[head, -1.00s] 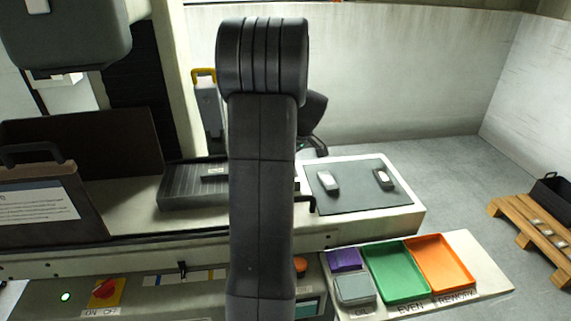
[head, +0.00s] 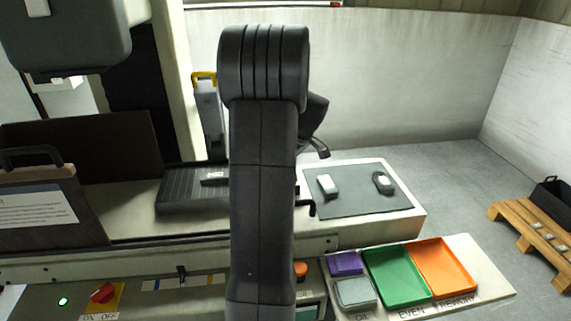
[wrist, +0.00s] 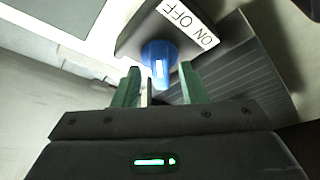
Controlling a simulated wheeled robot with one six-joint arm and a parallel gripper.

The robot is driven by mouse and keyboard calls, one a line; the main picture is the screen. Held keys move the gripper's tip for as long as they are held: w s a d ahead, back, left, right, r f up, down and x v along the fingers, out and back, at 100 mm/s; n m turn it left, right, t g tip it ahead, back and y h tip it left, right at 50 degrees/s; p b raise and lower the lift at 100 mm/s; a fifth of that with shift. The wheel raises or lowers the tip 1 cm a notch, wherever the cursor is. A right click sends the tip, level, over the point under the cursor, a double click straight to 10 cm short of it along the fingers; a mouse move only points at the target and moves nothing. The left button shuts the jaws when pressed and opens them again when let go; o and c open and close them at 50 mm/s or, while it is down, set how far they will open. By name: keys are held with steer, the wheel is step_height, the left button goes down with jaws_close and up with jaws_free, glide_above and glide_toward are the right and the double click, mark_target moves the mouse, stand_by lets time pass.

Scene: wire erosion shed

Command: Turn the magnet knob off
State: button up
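The blue knob (wrist: 160,62), with a white mark on its face, shows in the wrist view beside a white label (wrist: 190,24) reading ON and OFF. The mark points roughly toward my gripper, at neither word clearly. My gripper (wrist: 160,86) is open, its two green fingers spread just short of the knob, one toward each side. I cannot tell whether they touch it. The ribbed dark block (head: 185,197), seen in the head view, is partly covered by my arm. The blue knob is hidden there.
A red switch on a yellow plate (head: 117,296), also labelled ON and OFF, sits on the front panel. A grey mat (head: 345,204) holds two small parts. Green (head: 376,261) and orange (head: 457,254) trays stand at the right. A brown upright panel (head: 130,142) stands at the left.

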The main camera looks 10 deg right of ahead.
steer(key=shift+r, duration=0.1)
steer(key=v, duration=1.3)
steer(key=shift+r, duration=0.3)
steer(key=shift+d+f, duration=0.1)
steer(key=shift+f, duration=0.05)
steer(key=x, duration=1.3)
steer(key=shift+f, duration=0.25)
